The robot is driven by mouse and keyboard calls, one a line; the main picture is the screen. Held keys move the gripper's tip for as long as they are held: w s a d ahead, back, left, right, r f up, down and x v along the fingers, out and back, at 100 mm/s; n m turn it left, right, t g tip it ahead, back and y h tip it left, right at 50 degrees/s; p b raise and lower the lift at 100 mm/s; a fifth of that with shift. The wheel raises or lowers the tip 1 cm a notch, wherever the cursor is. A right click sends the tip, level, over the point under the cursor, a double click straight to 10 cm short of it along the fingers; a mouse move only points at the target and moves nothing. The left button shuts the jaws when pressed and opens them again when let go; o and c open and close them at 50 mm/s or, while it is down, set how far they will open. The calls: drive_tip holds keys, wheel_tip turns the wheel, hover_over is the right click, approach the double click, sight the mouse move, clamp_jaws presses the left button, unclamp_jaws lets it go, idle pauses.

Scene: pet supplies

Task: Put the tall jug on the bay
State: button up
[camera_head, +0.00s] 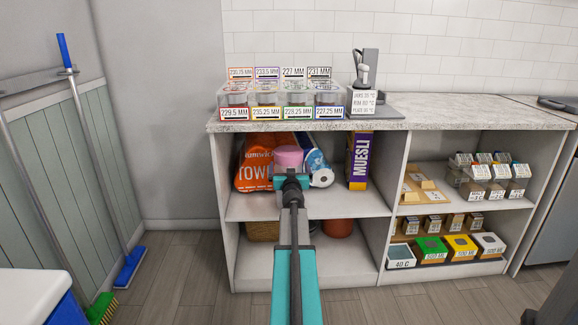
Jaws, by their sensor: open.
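My gripper (291,177) is in front of the upper left compartment of the shelf unit, at the end of my teal arm. It is open, and I see nothing held in it. No thing is clear to me as the tall jug. A pink rounded object (289,156) stands just behind my gripper in that compartment, its lower part hidden; I cannot tell what it is. No place is clearly marked as the bay. The shelf unit (398,180) has open compartments at left and right.
An orange bag (254,172), a blue-and-white pack (317,160) and a muesli box (360,160) share that compartment. A reddish pot (338,228) stands below. Labelled clear containers (268,93) and a grey device (365,85) occupy the counter (450,112). Brooms (130,267) stand left.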

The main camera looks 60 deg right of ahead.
drive_tip(key=v, duration=0.8)
drive_tip(key=shift+a+p, duration=0.3)
drive_tip(key=shift+p, duration=0.05)
drive_tip(key=shift+s, duration=0.1)
idle(0.7)
